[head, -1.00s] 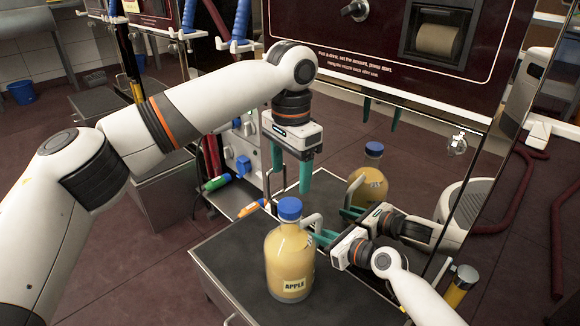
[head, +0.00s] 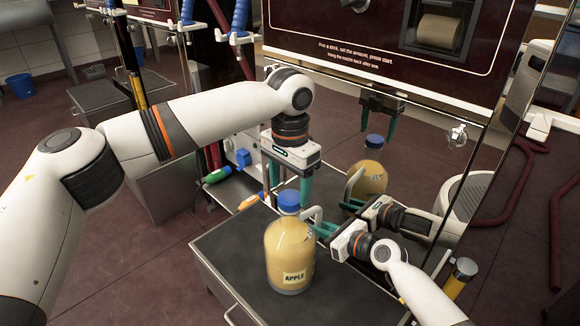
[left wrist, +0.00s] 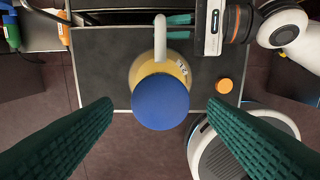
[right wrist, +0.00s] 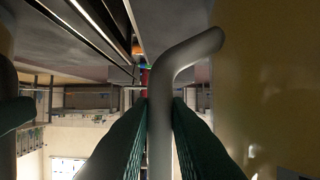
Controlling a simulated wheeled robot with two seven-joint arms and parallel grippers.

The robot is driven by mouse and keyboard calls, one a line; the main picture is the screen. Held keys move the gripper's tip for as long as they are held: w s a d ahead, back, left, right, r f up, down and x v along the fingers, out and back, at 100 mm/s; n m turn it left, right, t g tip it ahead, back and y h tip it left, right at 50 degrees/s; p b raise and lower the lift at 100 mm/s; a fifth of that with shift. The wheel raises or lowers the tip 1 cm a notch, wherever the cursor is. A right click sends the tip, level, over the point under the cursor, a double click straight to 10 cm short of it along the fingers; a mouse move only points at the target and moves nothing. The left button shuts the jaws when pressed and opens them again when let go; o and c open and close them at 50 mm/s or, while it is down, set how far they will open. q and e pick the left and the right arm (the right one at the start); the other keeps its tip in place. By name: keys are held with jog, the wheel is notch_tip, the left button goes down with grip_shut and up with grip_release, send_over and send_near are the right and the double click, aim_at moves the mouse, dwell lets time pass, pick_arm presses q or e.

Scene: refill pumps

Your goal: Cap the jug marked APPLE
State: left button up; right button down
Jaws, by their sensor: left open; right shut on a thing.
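The jug marked APPLE (head: 290,258), a clear bottle of yellowish juice, stands upright on the dark cart top. A blue cap (head: 289,199) sits at the top of its neck; the left wrist view shows this cap (left wrist: 160,101) from above. Whether it is screwed tight cannot be seen. My left gripper (head: 289,188) is open, pointing down over the cap, with one finger on each side and apart from it. My right gripper (head: 324,231) is shut on the jug's grey handle (right wrist: 161,140), at the jug's right side.
The dark cart top (head: 235,245) has free room left of the jug. A small orange cap (left wrist: 224,86) lies near its edge. The glossy machine front behind reflects the jug (head: 368,178) and my grippers. Green and orange nozzles (head: 217,175) lie behind left.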

pick_arm(q)
jog(key=shift+f, duration=1.15)
jog(key=c, duration=1)
jog(key=shift+c, duration=0.2)
jog(key=o, duration=1.1)
jog(key=shift+o, duration=0.2)
notch_tip(320, 180, up, 12)
